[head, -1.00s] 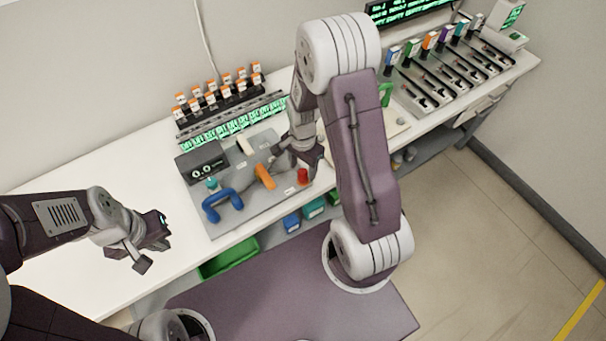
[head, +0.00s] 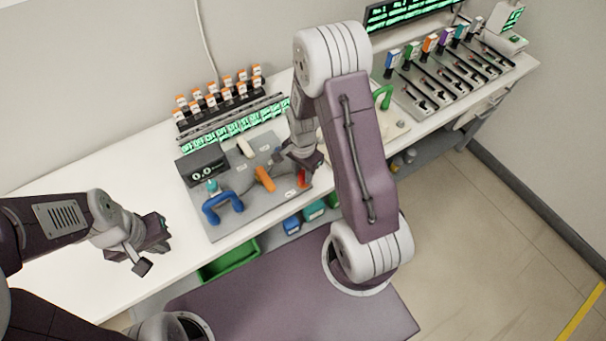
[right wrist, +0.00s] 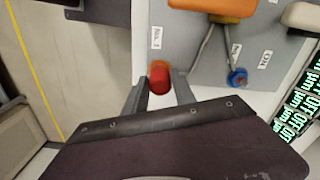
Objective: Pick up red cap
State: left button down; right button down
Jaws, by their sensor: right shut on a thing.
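The red cap (right wrist: 159,78) is a small red cylinder at the corner of the grey panel. In the right wrist view it sits between the two fingers of my right gripper (right wrist: 160,86), which is shut on it. In the head view the cap (head: 302,179) is partly hidden by my right gripper (head: 303,172), which points down at the panel's right end. My left gripper (head: 150,248) is empty, off the panel's left side, with its fingers apart.
The grey panel (head: 222,226) carries a blue handle (head: 222,205), an orange handle (head: 265,179) and a black display box (head: 203,165). A rack of orange-capped bottles (head: 218,95) stands behind. A green bin (head: 230,258) is below the table edge. The white table is clear at left.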

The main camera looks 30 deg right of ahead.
jog(key=r, duration=0.2)
jog(key=d+r, duration=0.1)
jog(key=r, duration=0.1)
jog(key=s+d+r, duration=0.1)
jog(key=d+r, duration=0.5)
jog(key=d, duration=0.4)
jog(key=shift+d+r, duration=0.2)
jog(key=shift+d, duration=0.15)
jog(key=shift+r, duration=0.1)
jog(key=shift+r+p, duration=2)
jog(key=shift+r, duration=0.2)
jog(key=shift+r, duration=0.1)
notch_tip(320, 180, up, 3)
jog(key=p, duration=0.2)
jog(key=shift+p, duration=0.4)
